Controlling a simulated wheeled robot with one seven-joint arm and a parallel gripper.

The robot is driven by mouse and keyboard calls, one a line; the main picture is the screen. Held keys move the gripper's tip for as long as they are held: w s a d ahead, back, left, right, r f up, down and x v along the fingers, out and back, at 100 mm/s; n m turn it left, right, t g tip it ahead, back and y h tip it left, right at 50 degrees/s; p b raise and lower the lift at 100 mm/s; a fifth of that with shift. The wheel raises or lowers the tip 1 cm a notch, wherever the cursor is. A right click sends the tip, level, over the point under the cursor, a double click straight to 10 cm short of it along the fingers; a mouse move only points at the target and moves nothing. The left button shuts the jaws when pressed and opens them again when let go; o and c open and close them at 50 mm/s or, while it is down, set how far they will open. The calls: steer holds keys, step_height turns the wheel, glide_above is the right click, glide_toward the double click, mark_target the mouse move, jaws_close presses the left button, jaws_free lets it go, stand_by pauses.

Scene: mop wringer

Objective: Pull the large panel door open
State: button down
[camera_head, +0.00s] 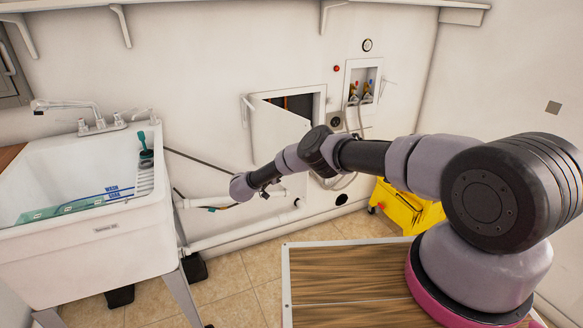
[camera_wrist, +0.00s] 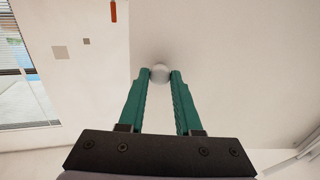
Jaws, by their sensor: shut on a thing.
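The large panel door (camera_head: 275,132) is a white flap on the back wall. In the head view it stands partly open, swung out from its frame with a dark gap (camera_head: 300,103) along its top and right. In the wrist view my gripper (camera_wrist: 160,77), with green fingers, is shut on a round white knob (camera_wrist: 160,72) standing on a pale surface (camera_wrist: 215,45). In the head view my arm crosses in front of the door's lower part; the knob and fingertips are hidden there.
A white utility sink (camera_head: 105,235) stands at the left. Pipes (camera_head: 230,232) run low along the wall. A valve box (camera_head: 363,80) is right of the opening. A yellow mop bucket (camera_head: 405,208) stands at the right, behind a wood-topped surface (camera_head: 340,270). Tiled floor shows between.

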steer(key=c, duration=0.6)
jaws_free()
steer(key=v, duration=1)
steer(key=shift+s+a, duration=0.2)
steer(key=shift+a, duration=0.1)
steer(key=shift+s, duration=0.1)
